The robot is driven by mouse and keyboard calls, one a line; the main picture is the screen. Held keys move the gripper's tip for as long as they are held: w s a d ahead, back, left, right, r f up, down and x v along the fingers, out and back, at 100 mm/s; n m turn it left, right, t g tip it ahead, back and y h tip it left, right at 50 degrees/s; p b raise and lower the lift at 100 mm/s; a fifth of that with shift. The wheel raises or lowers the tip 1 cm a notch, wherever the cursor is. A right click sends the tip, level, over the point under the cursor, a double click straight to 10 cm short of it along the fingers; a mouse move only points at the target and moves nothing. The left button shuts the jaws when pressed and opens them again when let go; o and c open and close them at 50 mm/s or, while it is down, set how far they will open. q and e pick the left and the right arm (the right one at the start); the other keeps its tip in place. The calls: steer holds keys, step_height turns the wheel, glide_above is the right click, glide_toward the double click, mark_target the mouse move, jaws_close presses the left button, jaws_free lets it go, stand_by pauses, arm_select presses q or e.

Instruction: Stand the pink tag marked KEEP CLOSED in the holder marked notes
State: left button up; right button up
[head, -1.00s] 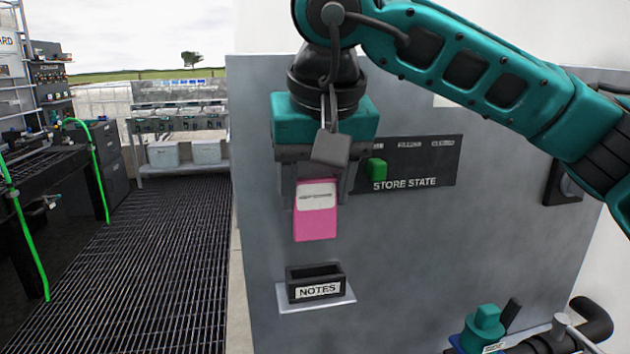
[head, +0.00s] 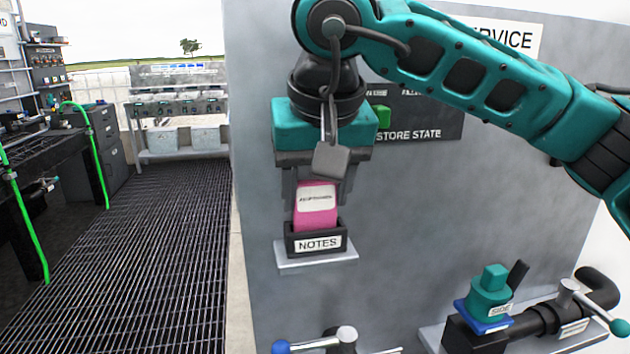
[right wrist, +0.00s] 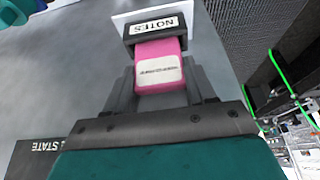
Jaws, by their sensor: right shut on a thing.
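The pink tag (head: 316,220) is upright, with a white label whose print is too small to read surely. It also shows in the right wrist view (right wrist: 160,52). My right gripper (head: 317,200) is shut on its upper part; in the right wrist view the fingers (right wrist: 163,92) lie on both sides of it. The black holder marked NOTES (head: 317,243) sits on a small pale ledge on the grey panel. The tag's lower end is hidden behind the holder's front wall, so it appears to be inside the holder. My left gripper is not in view.
The grey panel (head: 400,220) stands close behind the holder. A STORE STATE plate (head: 420,125) with a green block is to the upper right. Grated floor (head: 150,260) lies left.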

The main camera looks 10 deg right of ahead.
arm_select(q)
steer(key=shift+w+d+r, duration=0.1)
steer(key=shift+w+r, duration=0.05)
arm_select(e)
steer(key=shift+f, duration=0.15)
steer(key=o, duration=1.1)
arm_select(q)
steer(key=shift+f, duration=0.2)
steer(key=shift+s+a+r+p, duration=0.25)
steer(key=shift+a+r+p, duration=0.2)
steer(key=shift+p, duration=0.4)
arm_select(e)
steer(key=v, duration=1.3)
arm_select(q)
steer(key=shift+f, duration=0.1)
arm_select(e)
steer(key=shift+f, duration=0.1)
